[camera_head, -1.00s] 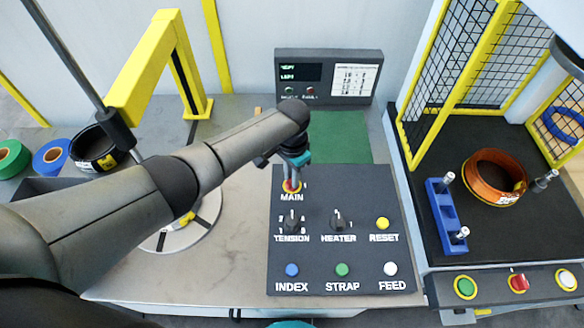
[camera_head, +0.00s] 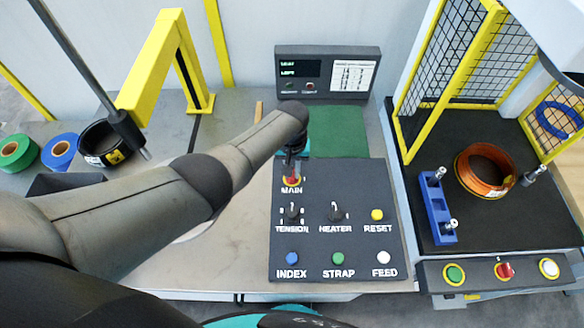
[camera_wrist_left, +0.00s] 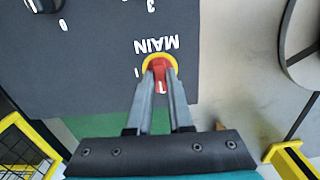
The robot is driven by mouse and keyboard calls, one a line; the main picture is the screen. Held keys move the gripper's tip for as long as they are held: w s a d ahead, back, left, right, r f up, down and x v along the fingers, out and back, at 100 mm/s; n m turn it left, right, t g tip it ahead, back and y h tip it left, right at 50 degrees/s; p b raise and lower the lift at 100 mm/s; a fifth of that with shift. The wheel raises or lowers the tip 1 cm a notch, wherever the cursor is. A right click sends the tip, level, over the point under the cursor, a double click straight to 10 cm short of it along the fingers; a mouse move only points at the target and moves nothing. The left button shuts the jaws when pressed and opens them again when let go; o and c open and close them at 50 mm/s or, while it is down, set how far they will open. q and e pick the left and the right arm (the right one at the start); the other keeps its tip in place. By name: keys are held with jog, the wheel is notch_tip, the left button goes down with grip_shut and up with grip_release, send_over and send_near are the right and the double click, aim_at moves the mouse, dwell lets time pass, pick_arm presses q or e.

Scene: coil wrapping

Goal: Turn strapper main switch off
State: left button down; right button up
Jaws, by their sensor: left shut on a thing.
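The main switch (camera_head: 291,179) is a red knob on a yellow ring at the top left of the dark control panel (camera_head: 355,265), above the label MAIN. My left gripper (camera_head: 292,165) is at the switch, pointing down, with its fingers partly hidden by the arm in the head view. In the left wrist view, the fingers of my left gripper (camera_wrist_left: 160,88) are closed around the red knob (camera_wrist_left: 160,72), and the yellow ring (camera_wrist_left: 150,60) shows around it. My right gripper is not in view.
The panel also has TENSION (camera_head: 291,213) and HEATER (camera_head: 336,212) knobs and several push buttons. A display box (camera_head: 327,72) stands behind. A yellow arch (camera_head: 150,65) and tape rolls (camera_head: 58,152) are at left. A copper coil (camera_head: 485,170) sits in the fenced station at right.

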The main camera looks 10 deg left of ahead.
pick_arm(q)
jog(key=shift+w+n, duration=0.1)
jog(key=shift+n, duration=0.2)
dwell(0.4)
jog(key=c, duration=0.8)
grip_release()
jog(key=shift+r+p, duration=0.35)
jog(key=shift+r, duration=0.1)
notch_tip(320, 180, up, 7)
jog(key=p, duration=0.3)
jog(key=shift+f, duration=0.1)
jog(key=shift+r, duration=3.8)
